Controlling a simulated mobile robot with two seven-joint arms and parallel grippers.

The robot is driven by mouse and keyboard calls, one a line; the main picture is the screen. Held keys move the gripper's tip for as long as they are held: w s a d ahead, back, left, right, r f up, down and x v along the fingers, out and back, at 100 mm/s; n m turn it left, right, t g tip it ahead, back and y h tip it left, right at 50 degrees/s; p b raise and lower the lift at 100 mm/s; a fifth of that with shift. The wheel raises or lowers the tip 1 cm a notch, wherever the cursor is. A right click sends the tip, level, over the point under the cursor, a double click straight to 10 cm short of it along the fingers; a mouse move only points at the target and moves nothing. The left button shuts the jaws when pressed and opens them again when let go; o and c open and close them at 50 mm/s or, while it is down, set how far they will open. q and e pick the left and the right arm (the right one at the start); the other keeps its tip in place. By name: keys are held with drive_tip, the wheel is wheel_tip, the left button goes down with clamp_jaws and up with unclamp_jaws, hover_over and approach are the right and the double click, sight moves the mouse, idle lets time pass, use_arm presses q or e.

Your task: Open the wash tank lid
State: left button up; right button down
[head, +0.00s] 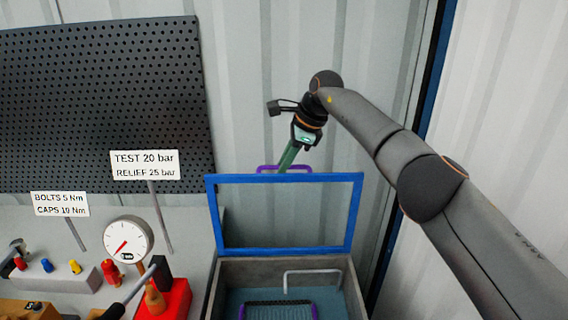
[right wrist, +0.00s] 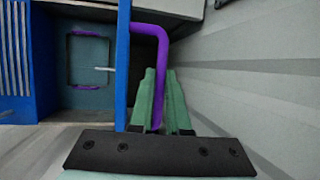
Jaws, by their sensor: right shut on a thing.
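The wash tank lid (head: 357,210) is a blue frame with a see-through middle. It stands raised at the back of the grey wash tank (head: 352,285), and the tank's inside is exposed. A purple handle (head: 262,168) sits on the lid's top edge. My right gripper (head: 286,166) reaches down to this handle from above. In the right wrist view, the green fingers of the right gripper (right wrist: 161,78) are shut on the purple handle (right wrist: 149,28) beside the blue lid edge (right wrist: 123,60). My left gripper is out of view.
A basket with purple handles (head: 315,311) lies in the tank, near a light bent pipe (head: 312,272). To the left are a gauge (head: 128,239), a red block (head: 178,300) and labels. A black pegboard (head: 100,100) and corrugated wall stand behind.

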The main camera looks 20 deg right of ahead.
drive_tip(key=shift+s+d+f, duration=0.1)
drive_tip(key=shift+d+f, duration=0.05)
drive_tip(key=shift+f, duration=0.2)
drive_tip(key=c, duration=0.9)
unclamp_jaws()
drive_tip(key=shift+r, duration=0.2)
drive_tip(key=shift+d+r, duration=0.1)
drive_tip(key=shift+r, duration=0.25)
drive_tip(key=v, duration=1.1)
drive_tip(key=shift+d+r+b, duration=0.15)
drive_tip(key=shift+r+b, duration=0.15)
drive_tip(key=shift+s, duration=0.1)
